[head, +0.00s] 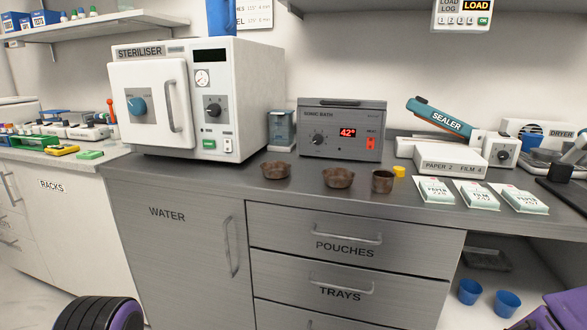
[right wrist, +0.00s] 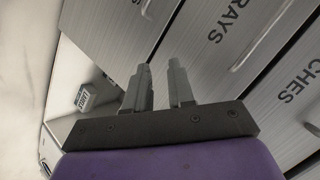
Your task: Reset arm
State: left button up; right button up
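My right gripper (right wrist: 162,80) shows in the right wrist view. Its two grey fingers stand apart with a narrow gap and nothing between them. Drawer fronts lettered TRAYS and POUCHES lie beyond the fingers, tilted in that view. In the head view only a purple part of my right arm (head: 562,312) shows at the lower right corner. A black and purple part of my left arm (head: 98,313) shows at the lower left. My left gripper is out of view.
The dark counter (head: 215,180) bears a steriliser (head: 240,80), a sonic bath (head: 340,125), brown bowls (head: 338,178), a brown cup (head: 382,181), several white pouches (head: 475,195) and a sealer (head: 440,118). Blue cups (head: 470,291) stand in the open space below right. A drawer handle (head: 340,284) juts out.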

pick_arm(q)
notch_tip(320, 180, down, 12)
jog(key=b, duration=1.1)
pick_arm(e)
jog(key=s+d+f+n+g+h, duration=0.1)
jog(key=s+d+f+n+g, duration=0.15)
jog(key=s+f, duration=0.75)
jog(key=s+d+f+n+g+h, duration=0.1)
jog(key=s+d+f+g, duration=0.2)
jog(key=s+f, duration=0.7)
jog(key=s+d+f+n+g+h, duration=0.1)
jog(key=s+d+f+n+g, duration=0.15)
jog(key=s+f, duration=0.75)
pick_arm(q)
notch_tip(320, 180, up, 28)
jog(key=p, duration=2.8)
jog(key=shift+f, duration=0.15)
pick_arm(e)
notch_tip(320, 180, up, 26)
jog(key=w+m, duration=0.1)
jog(key=shift+w+d+r, duration=0.25)
jog(key=shift+w+d, duration=0.05)
jog(key=shift+d, duration=0.1)
